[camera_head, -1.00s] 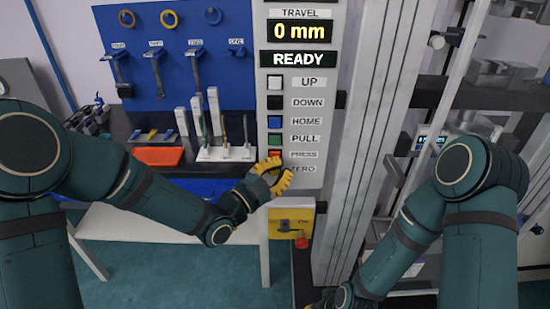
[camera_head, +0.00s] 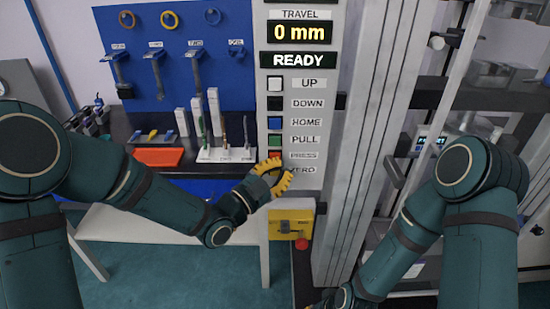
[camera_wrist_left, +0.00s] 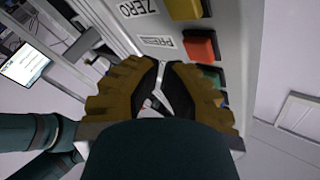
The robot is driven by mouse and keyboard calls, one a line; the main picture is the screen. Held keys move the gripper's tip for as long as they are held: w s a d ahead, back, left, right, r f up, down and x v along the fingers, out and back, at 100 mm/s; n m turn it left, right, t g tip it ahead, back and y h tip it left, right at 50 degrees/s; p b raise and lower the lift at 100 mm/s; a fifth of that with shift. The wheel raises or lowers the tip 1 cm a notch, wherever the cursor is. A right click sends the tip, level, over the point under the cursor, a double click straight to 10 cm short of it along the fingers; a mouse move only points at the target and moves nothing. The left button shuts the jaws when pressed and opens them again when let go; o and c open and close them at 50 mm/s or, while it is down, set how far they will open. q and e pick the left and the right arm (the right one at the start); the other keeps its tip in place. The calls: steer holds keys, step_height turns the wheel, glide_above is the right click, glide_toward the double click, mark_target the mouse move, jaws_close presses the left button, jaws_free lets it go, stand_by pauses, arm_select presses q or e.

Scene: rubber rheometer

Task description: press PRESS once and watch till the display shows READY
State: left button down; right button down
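The red PRESS button (camera_head: 275,155) is on the grey panel (camera_head: 326,180), partly behind my left gripper (camera_head: 284,169). The red button (camera_wrist_left: 200,47) and its PRESS label (camera_wrist_left: 157,42) show clearly in the left wrist view. The display reads TRAVEL 0 mm (camera_head: 299,33) and READY (camera_head: 298,60). My left gripper's yellow fingers are a little apart with nothing held, in front of the panel's lower part beside PRESS and ZERO. I cannot tell whether they touch it. The ZERO button is hidden in the head view. My right gripper (camera_head: 320,303) is mostly cut off at the bottom edge.
UP (camera_head: 275,83), DOWN, HOME and PULL buttons stand above PRESS. A white rack (camera_head: 226,153) and orange tray (camera_head: 157,157) lie left. Metal columns (camera_head: 370,140) rise right.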

stand_by(0.4)
arm_select(q)
steer(key=shift+w+b, duration=0.4)
steer(key=shift+b, duration=0.15)
